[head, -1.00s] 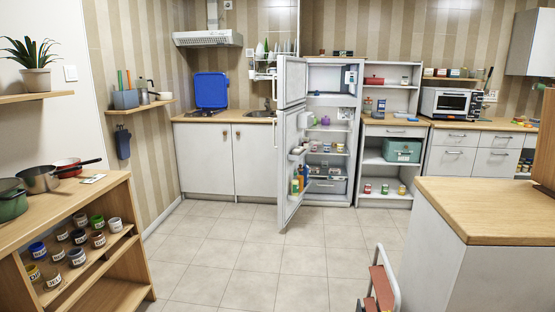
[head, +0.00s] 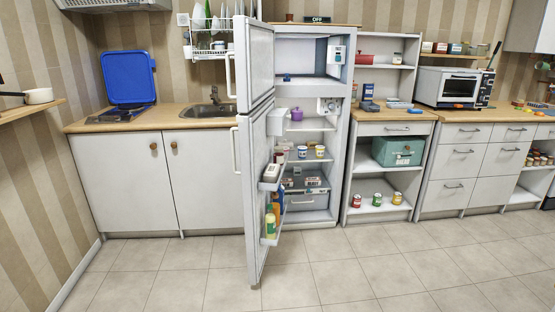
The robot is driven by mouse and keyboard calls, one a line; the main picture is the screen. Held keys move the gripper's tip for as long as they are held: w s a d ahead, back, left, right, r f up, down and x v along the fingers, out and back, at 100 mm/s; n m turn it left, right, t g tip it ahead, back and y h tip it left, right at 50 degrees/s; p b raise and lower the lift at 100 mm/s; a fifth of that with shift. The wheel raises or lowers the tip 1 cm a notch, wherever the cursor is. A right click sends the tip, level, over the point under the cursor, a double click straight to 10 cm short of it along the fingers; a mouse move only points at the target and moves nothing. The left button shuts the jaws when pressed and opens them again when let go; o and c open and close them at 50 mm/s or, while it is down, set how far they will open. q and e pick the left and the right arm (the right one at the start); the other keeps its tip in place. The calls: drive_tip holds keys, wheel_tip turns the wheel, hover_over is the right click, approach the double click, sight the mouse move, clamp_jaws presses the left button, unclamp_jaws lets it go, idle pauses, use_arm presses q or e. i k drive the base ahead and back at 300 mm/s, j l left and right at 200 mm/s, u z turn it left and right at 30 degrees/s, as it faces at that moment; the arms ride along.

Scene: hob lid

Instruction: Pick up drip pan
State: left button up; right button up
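I cannot make out a drip pan for certain. A hob (head: 120,115) sits on the left end of the wooden counter, with its blue lid (head: 127,77) raised upright behind it. The hob is seen from a low angle, so little of its top surface shows. Neither of my grippers is in view.
The fridge (head: 338,130) stands wide open, and its door (head: 250,180) juts into the room right of the sink (head: 210,108). Shelves (head: 378,183) and a counter with a toaster oven (head: 447,87) stand to the right. The tiled floor (head: 190,275) in front is clear.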

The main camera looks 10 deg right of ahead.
sight(371, 108)
drive_tip(key=i+l+z, duration=0.35)
drive_tip(key=i, duration=0.3)
drive_tip(key=i+z, duration=0.4)
drive_tip(key=i, duration=0.25)
drive_tip(key=i+j+z, duration=0.15)
drive_tip(key=i+z, duration=0.2)
drive_tip(key=i, duration=0.35)
drive_tip(key=i+j+z, duration=0.4)
drive_tip(key=i, duration=0.25)
drive_tip(key=l, duration=0.1)
